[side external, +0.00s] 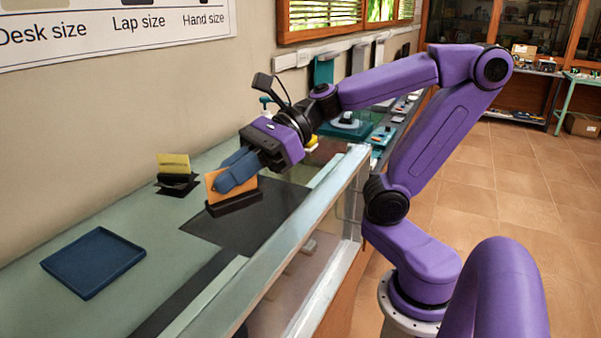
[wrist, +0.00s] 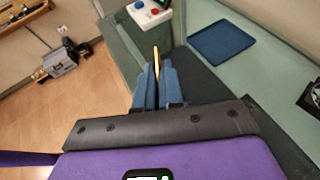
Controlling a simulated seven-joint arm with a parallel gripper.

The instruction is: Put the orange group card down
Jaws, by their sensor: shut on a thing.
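The orange card (side external: 213,183) stands roughly upright at the black slotted holder (side external: 235,202) on the counter. My gripper (side external: 226,182) has its blue fingers shut on the card, coming from the upper right. In the wrist view the card (wrist: 156,62) shows as a thin bright edge between the two fingertips (wrist: 155,73). The card's lower edge meets the holder in the side view. I cannot tell whether it sits in the slot or just behind it. The fingers cover part of the card.
A yellow card (side external: 173,162) stands in another black holder (side external: 177,184) near the wall. An empty blue tray (side external: 93,262) lies at the front left; it also shows in the wrist view (wrist: 221,41). A dark mat (side external: 262,222) lies under the holder. The counter's glass edge is at the right.

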